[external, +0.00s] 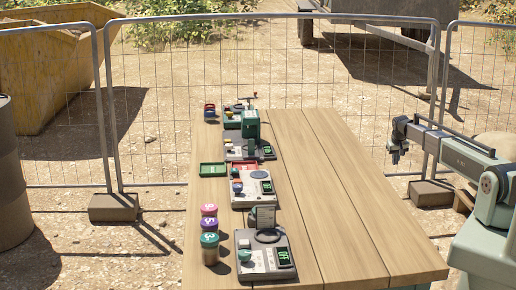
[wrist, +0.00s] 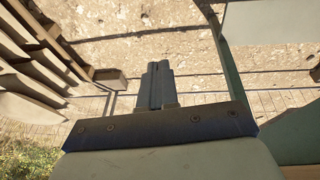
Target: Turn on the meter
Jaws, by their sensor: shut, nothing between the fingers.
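Several meter-like devices stand in a row along the left side of the wooden table. Farther back is a device with a dark green block (external: 250,124) and a lit display (external: 267,151). I cannot tell which one is the meter. My gripper (external: 395,157) is shut and empty, in the air right of the table; its closed fingers show in the wrist view (wrist: 158,85).
The right part of the table (external: 350,200) is bare. A wire fence (external: 280,60) runs behind.

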